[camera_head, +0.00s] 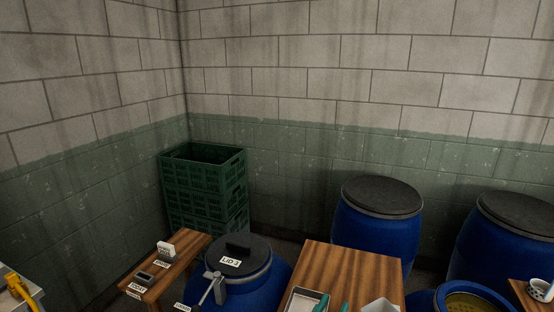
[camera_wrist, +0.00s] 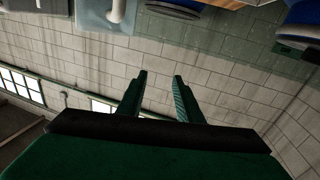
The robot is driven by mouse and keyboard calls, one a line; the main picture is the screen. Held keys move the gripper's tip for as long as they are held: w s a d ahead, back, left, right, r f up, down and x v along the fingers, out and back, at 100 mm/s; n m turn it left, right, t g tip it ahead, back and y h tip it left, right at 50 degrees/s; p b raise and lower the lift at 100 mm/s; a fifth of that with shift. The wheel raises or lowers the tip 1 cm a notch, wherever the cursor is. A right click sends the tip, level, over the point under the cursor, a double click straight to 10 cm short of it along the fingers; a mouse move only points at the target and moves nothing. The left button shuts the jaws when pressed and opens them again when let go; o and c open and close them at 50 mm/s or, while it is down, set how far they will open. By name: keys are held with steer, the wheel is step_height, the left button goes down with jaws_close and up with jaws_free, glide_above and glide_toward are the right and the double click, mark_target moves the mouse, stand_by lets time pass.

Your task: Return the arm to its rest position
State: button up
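My gripper (camera_wrist: 160,80) shows in the wrist view with its two dark green fingers apart and nothing between them. Behind the fingers is the block wall, which appears upside down. In the head view no part of my gripper can be made out for certain. A green tip (camera_head: 345,307) shows at the bottom edge by the wooden table, too little to tell what it is.
Wooden table (camera_head: 340,262) stands bottom centre, with a tray (camera_head: 303,300) on it. A blue drum with lid LID-2 (camera_head: 238,262), a small wooden bench (camera_head: 190,262), stacked green crates (camera_head: 203,190) and blue drums (camera_head: 375,228) stand around it. An open drum (camera_head: 470,300) is at lower right.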

steer(key=s+a+f+n+y, duration=0.3)
steer(key=s+f+n+y, duration=0.1)
steer(key=s+f, duration=0.45)
steer(key=s+a+f+n+y, duration=0.4)
steer(key=s+f, duration=0.4)
steer(key=s, duration=0.2)
steer(key=s+a+m, duration=0.1)
steer(key=s+a, duration=0.2)
steer(key=s, duration=0.7)
steer(key=s+a+m+y, duration=0.1)
steer(key=s+a, duration=0.2)
steer(key=s, duration=0.7)
steer(key=shift+a+y, duration=0.15)
steer(key=shift+y, duration=0.15)
